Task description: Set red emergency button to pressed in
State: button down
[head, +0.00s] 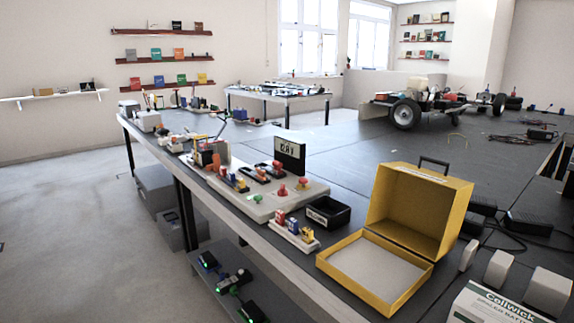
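A pale control board (292,203) lies on the long dark table, left of the open yellow case. On it are two small red knobs, one near the middle (282,190) and one to its right (303,183). Either may be the red emergency button; at this size I cannot tell which, nor whether it is pressed in. A green knob (258,199) sits at the board's front left. A dark display box (289,154) stands at its back. My gripper and arm are not in view.
An open yellow case (418,207) and a black bin (326,212) stand right of the board. A strip with coloured blocks (293,234) lies in front. A lower shelf (215,262) holds small dark devices. The floor at left (80,230) is clear.

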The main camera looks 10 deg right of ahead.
aim_at(303, 181)
jog(key=i+j+u, duration=0.1)
jog(key=i, duration=0.8)
jog(key=i+j+u, duration=0.1)
jog(key=i, duration=0.85)
